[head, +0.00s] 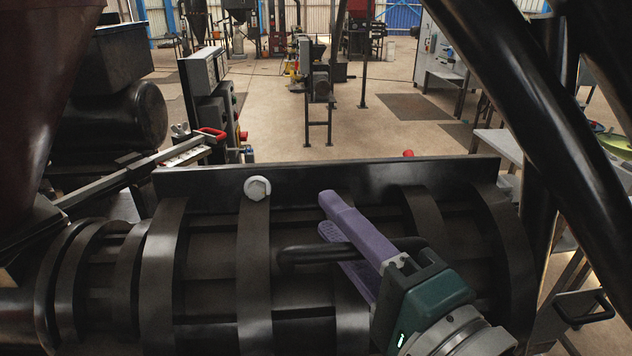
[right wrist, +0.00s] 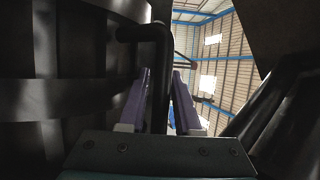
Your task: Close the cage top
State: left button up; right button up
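The cage top (head: 255,265) is a dark, ribbed, curved metal shell across the lower half of the head view. A straight flange plate (head: 330,178) runs along its far edge. A black bar handle (head: 305,254) stands out from its ribs. My right gripper (head: 325,215) has its purple fingers on either side of this handle. In the right wrist view the handle (right wrist: 160,75) passes between the fingers, with a thin strip of background beside it. I cannot tell whether both fingers touch it. My left gripper is not in view.
A pale bolt head (head: 257,188) sits at the flange. Thick dark tubes (head: 535,110) slope across the right side. A control box (head: 204,70) and a red-handled clamp (head: 208,134) stand behind on the left. The workshop floor (head: 270,115) beyond is largely open.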

grip_shut()
dwell(1.4)
